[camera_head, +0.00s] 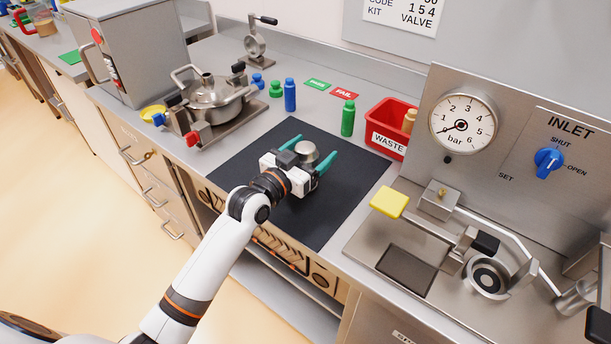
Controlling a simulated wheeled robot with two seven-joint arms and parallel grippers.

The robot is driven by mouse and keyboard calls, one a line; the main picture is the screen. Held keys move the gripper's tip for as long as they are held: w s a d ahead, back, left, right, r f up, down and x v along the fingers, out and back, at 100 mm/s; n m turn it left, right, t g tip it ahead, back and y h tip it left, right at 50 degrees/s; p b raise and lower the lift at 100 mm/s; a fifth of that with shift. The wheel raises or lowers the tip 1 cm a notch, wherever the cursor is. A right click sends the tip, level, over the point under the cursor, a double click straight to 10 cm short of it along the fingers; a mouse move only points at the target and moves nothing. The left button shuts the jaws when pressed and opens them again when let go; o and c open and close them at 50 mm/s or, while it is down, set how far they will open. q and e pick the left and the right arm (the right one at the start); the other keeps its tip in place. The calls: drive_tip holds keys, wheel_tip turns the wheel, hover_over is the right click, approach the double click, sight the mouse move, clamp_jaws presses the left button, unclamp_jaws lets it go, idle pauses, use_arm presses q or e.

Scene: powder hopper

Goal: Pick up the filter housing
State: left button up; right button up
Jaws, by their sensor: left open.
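A small round silver metal piece (307,150), which looks like the filter housing, sits on the black mat (260,160). My left gripper (309,156) reaches over the mat from the lower left. Its two teal fingers are spread, one on each side of the metal piece. I cannot tell whether either finger touches it. The gripper body hides the near lower part of the piece. My right gripper is not in view.
A lidded metal vessel (213,92) stands at the left. Blue (290,95) and green (347,118) bottles and a red waste bin (388,128) stand behind the mat. An inlet panel (510,125) and a clamp fixture (486,276) fill the right.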

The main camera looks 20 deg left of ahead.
use_arm(q)
drive_tip(key=shift+s, duration=0.1)
drive_tip(key=c, duration=1.5)
drive_tip(key=shift+r, duration=0.2)
clamp_jaws()
